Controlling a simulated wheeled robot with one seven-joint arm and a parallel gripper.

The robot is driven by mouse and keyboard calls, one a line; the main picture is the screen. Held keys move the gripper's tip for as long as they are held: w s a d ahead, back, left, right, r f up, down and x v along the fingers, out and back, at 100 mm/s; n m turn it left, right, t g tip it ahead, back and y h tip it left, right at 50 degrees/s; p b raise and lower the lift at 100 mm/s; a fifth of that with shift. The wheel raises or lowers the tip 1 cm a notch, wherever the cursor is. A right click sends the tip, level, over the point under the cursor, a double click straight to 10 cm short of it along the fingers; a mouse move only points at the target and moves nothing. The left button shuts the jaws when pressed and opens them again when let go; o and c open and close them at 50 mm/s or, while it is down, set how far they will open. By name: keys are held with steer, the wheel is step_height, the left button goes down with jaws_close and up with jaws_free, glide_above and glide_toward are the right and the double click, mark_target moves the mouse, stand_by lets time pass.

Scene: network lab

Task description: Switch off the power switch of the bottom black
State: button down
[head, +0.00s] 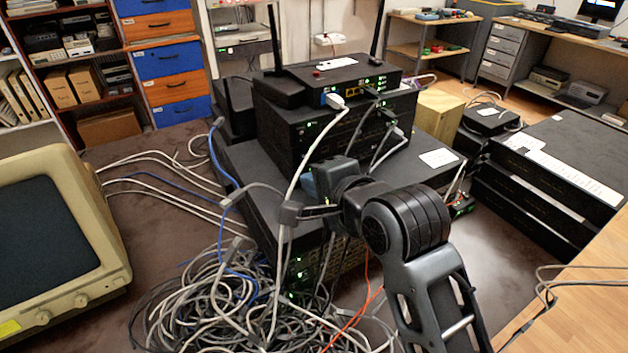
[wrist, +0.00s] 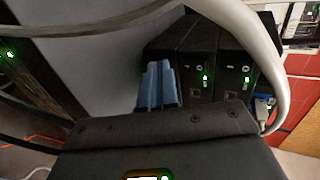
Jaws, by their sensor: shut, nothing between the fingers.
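A stack of black devices stands in the middle of the head view. The lowest visible one is a wide black box (head: 262,185) with green lights on its front, partly hidden by cables and my arm. A smaller black box (head: 290,118) sits on it, under a router (head: 345,76) with two antennas. My gripper (head: 312,184), with blue fingers, is in front of the stack. In the wrist view the blue fingers (wrist: 157,72) are together and empty, beside two black units (wrist: 202,72) with green lights. I cannot tell which small mark is a power switch, or whether the fingers touch anything.
A white cable (head: 310,165) hangs down the stack front and arcs close across the wrist view. A beige monitor (head: 60,240) stands left; more black boxes (head: 550,170) are stacked right.

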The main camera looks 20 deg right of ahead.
steer(key=shift+r, duration=0.1)
steer(key=p, duration=0.2)
steer(key=shift+w+r+p, duration=0.3)
steer(key=shift+r, duration=0.1)
steer(key=shift+f+b, duration=0.4)
steer(key=shift+r, duration=0.1)
steer(key=shift+r+p, duration=0.75)
steer(key=shift+p, duration=0.2)
steer(key=shift+s, duration=0.1)
